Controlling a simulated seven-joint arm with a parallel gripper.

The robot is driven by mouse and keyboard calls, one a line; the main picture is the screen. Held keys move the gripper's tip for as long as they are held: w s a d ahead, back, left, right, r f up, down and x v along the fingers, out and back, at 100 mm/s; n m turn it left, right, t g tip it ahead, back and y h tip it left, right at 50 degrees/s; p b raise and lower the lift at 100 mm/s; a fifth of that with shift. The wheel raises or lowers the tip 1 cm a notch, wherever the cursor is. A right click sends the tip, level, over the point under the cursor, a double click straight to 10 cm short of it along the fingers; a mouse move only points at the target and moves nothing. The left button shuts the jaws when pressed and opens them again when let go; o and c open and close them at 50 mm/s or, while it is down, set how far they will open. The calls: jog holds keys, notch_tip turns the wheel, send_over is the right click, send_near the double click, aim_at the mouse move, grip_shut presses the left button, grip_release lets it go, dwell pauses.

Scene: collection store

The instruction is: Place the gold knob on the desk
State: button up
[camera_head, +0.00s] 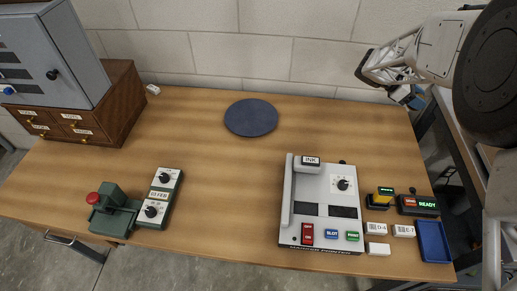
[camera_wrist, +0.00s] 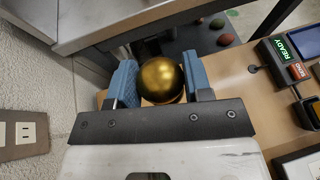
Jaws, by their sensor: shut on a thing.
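A shiny gold knob (camera_wrist: 160,80) sits between the two blue fingers of my gripper (camera_wrist: 159,76) in the wrist view, and the gripper is shut on it. In the head view my gripper (camera_head: 408,98) is at the upper right, near the wall and the right back corner of the desk. The knob cannot be made out there. The wooden desk (camera_head: 215,175) fills most of the head view. My gripper looks higher than its top, but the exact height cannot be told.
A dark round mat (camera_head: 251,117) lies at the back middle. A grey label machine (camera_head: 324,205), a blue tray (camera_head: 433,241) and small boxes crowd the right. A green device (camera_head: 114,213) and dial box (camera_head: 159,197) stand front left; a wooden drawer cabinet (camera_head: 110,110) stands back left. The centre is clear.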

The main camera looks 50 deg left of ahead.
jog(key=s+d+f+m+g+y, duration=0.35)
jog(key=s+f+m+g, duration=0.6)
jog(key=m+g, duration=0.9)
jog(key=s+a+r+m+t+y, duration=0.1)
jog(key=a+r+m+y, duration=0.1)
jog(key=a+m+y, duration=0.6)
jog(key=shift+r+m+t+y, duration=0.2)
jog(key=shift+m+t+y, duration=0.15)
jog(key=shift+m+y, duration=3.75)
jog(key=shift+n+y, duration=0.55)
jog(key=shift+f, duration=3.15)
